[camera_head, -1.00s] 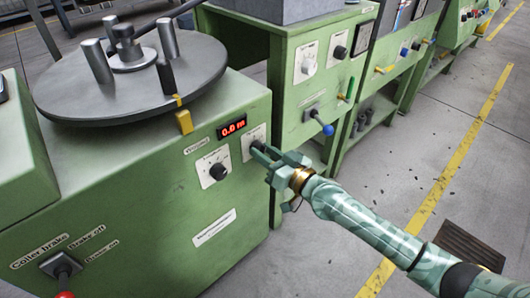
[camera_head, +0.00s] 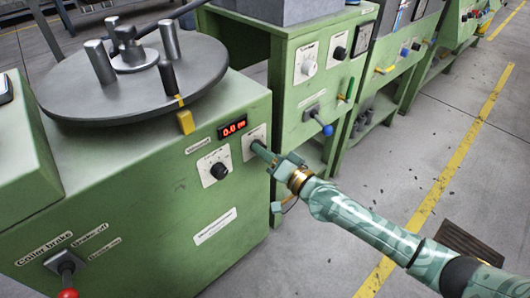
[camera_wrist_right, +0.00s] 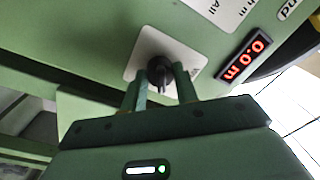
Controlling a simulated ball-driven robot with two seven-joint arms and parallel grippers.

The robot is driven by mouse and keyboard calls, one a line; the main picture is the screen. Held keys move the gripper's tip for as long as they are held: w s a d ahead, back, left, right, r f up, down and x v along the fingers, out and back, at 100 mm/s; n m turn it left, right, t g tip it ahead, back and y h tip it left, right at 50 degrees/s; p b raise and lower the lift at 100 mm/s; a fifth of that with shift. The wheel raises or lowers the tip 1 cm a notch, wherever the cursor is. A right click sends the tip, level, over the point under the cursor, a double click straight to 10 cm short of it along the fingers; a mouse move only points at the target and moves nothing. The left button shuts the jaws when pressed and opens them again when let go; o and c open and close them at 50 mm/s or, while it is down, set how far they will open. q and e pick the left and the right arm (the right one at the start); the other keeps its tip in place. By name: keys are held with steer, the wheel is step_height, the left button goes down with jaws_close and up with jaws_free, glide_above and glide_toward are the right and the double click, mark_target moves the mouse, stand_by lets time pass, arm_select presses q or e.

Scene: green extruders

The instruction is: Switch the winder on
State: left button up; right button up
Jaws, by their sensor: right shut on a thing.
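The winder is the green cabinet (camera_head: 120,215) with a round grey turntable (camera_head: 135,80) on top. A black rotary knob (camera_wrist_right: 160,72) on a white plate (camera_wrist_right: 143,48) sits on its front panel, right of the red display (camera_head: 232,127) reading 0.0 m. My right gripper (camera_head: 260,148) is at this knob; in the wrist view its two fingers (camera_wrist_right: 160,85) are on either side of the knob, shut on it. In the head view the fingers hide most of the knob. My left gripper is not in view.
A second black knob (camera_head: 219,171) on a white plate is left of the gripped one. A red-tipped coiler brake lever (camera_head: 68,275) is at the lower left. Another green machine with a blue-tipped lever (camera_head: 327,130) stands close behind my right gripper.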

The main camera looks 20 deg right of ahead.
stand_by(0.3)
steer(key=o, duration=1)
steer(key=shift+c, duration=0.2)
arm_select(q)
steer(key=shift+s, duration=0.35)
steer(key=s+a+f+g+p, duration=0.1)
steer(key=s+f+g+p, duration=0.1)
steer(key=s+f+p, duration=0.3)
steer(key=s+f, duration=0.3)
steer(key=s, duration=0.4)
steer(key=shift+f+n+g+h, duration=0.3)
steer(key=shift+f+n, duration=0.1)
arm_select(e)
steer(key=r+v, duration=0.1)
steer(key=v, duration=1.5)
steer(key=shift+s+d+f, duration=0.15)
steer(key=shift+s+f, duration=0.05)
steer(key=shift+f, duration=0.25)
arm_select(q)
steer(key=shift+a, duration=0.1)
arm_select(e)
steer(key=shift+f, duration=0.1)
